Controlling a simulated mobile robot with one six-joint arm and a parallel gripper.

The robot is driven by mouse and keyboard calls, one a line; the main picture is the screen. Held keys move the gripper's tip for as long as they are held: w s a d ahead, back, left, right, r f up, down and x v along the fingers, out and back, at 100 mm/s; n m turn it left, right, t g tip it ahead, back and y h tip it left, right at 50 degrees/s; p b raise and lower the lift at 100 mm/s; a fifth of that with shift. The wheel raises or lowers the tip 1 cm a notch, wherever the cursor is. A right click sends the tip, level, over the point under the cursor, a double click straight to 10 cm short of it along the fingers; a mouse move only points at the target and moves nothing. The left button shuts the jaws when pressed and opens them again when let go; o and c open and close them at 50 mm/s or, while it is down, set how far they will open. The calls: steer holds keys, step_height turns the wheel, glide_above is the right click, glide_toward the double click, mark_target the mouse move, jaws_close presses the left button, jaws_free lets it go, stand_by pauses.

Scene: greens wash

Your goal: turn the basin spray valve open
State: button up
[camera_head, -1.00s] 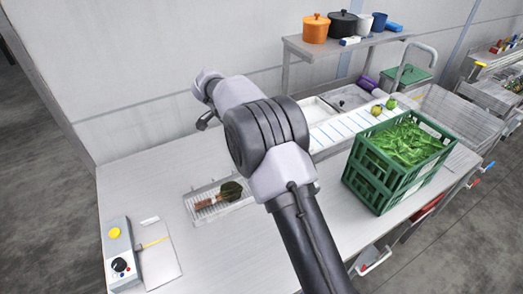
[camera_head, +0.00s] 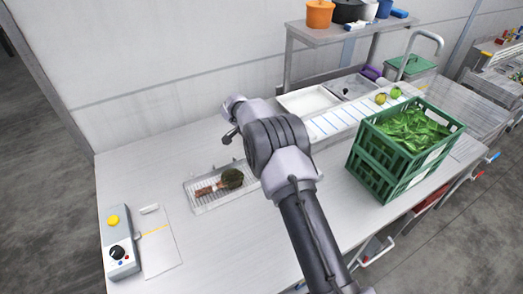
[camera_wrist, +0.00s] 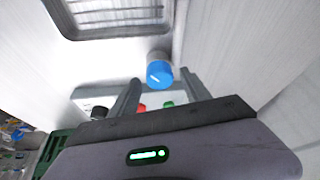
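A round blue knob (camera_wrist: 159,74) with a white mark on its face shows in the wrist view, seemingly the spray valve. My gripper (camera_wrist: 162,82) is open, its two dark fingers apart on either side of the knob's line, with nothing held between them. The knob appears just beyond the fingertips; I cannot tell whether they touch it. In the head view my arm reaches over the counter, and the knob cannot be made out there. The wash basin (camera_head: 352,84) is at the back of the counter.
A pale panel (camera_wrist: 88,92) with black, red and green controls lies behind my fingers. A green crate (camera_head: 385,175) of greens stands on the right of the counter. A wire tray (camera_head: 205,200) and a control box (camera_head: 120,258) are at left.

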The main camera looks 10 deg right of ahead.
jaws_close()
steer(key=shift+n, duration=0.3)
steer(key=n+t+y+b, duration=0.1)
steer(key=n+b, duration=0.1)
steer(key=n, duration=0.1)
steer(key=shift+s+d+n, duration=0.1)
steer(key=shift+s+n, duration=0.05)
steer(key=shift+n, duration=0.15)
steer(key=n+t+y, duration=0.1)
steer(key=n, duration=0.1)
steer(key=shift+n, duration=0.4)
steer(key=n+y+p, duration=0.1)
steer(key=n, duration=0.1)
steer(key=shift+d+r+n, duration=0.1)
steer(key=shift+d+n, duration=0.05)
steer(key=shift+n, duration=0.25)
steer(key=n+y, duration=0.1)
steer(key=n, duration=0.3)
steer(key=shift+d+y, duration=0.1)
steer(key=shift+y, duration=0.3)
steer(key=shift+n+y+b, duration=0.7)
steer(key=shift+n+b, duration=0.2)
steer(key=shift+n, duration=1.1)
steer(key=shift+d, duration=0.1)
